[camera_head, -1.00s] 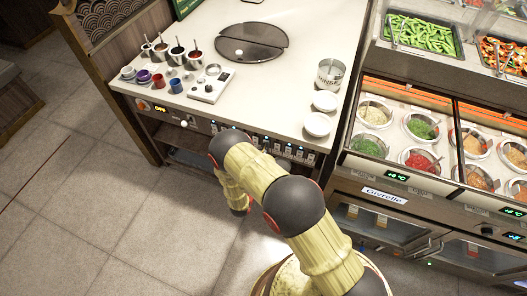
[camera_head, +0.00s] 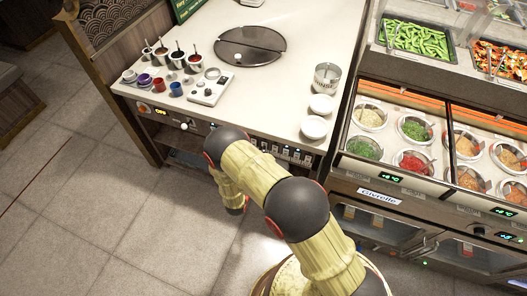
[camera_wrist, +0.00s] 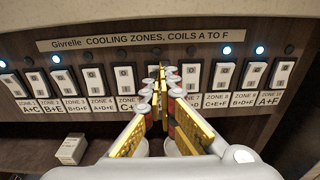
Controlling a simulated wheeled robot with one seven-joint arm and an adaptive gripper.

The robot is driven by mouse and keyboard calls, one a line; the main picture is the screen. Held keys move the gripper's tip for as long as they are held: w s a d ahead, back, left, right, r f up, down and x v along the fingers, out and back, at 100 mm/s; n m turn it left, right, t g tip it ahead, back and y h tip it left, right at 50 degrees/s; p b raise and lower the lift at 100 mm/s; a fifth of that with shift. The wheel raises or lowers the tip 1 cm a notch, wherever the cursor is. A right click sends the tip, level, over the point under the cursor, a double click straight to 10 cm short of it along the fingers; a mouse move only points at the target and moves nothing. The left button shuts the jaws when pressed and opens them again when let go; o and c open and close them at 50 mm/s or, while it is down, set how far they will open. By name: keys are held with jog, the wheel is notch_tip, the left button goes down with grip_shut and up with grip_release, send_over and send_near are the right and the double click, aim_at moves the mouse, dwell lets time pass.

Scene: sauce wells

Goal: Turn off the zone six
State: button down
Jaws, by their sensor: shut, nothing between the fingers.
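In the wrist view, a panel labelled "Givrelle COOLING ZONES, COILS A TO F" (camera_wrist: 140,42) carries a row of white rocker switches with zone labels below. My gripper (camera_wrist: 158,76) is shut and empty, with its gold fingers pointing at the middle of the row. The tips overlap the switch between zone five (camera_wrist: 126,78) and zone seven (camera_wrist: 191,76). That sixth switch and its label are mostly hidden, so its position and any contact cannot be told. In the head view, my arm hides the gripper and part of the switch row (camera_head: 292,154) on the counter front.
Some blue lights glow above switches at the left and right (camera_wrist: 227,50); those near the middle look dark. A small white block (camera_wrist: 72,149) sits below the panel. Above, the counter (camera_head: 255,98) holds cups, a control box (camera_head: 209,88) and bowls. A chilled sauce station stands right.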

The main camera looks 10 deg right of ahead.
jog(key=f+p+v, duration=0.1)
jog(key=v, duration=1)
jog(key=shift+s+a+r+p, duration=0.2)
jog(key=shift+s+r+p, duration=0.2)
jog(key=shift+r, duration=0.1)
jog(key=s+d+f+m+g+h, duration=0.2)
jog(key=s+d+g+h, duration=0.15)
jog(key=s+d, duration=0.3)
jog(key=s+d+r+m+g+h, duration=0.1)
jog(key=s+d+r+m+g, duration=0.4)
jog(key=s+r+m+g, duration=0.35)
jog(key=s+a+r+m+g+y, duration=0.1)
jog(key=s+r+m+g+y, duration=0.1)
jog(key=s+r+m+y, duration=0.65)
jog(key=w+a+r+m+g+y, duration=0.15)
jog(key=r+m, duration=0.35)
jog(key=r, duration=0.8)
jog(key=s+d+r+m+t+y, duration=0.1)
jog(key=d+r+m+t, duration=0.1)
jog(key=r, duration=0.7)
jog(key=s+d+r+m+t+y, duration=0.1)
jog(key=d+r+m+t+y, duration=0.1)
jog(key=r, duration=0.6)
jog(key=shift+s+d+r+m+t, duration=0.35)
jog(key=shift+d+m+t, duration=0.45)
jog(key=shift+m+t, duration=0.3)
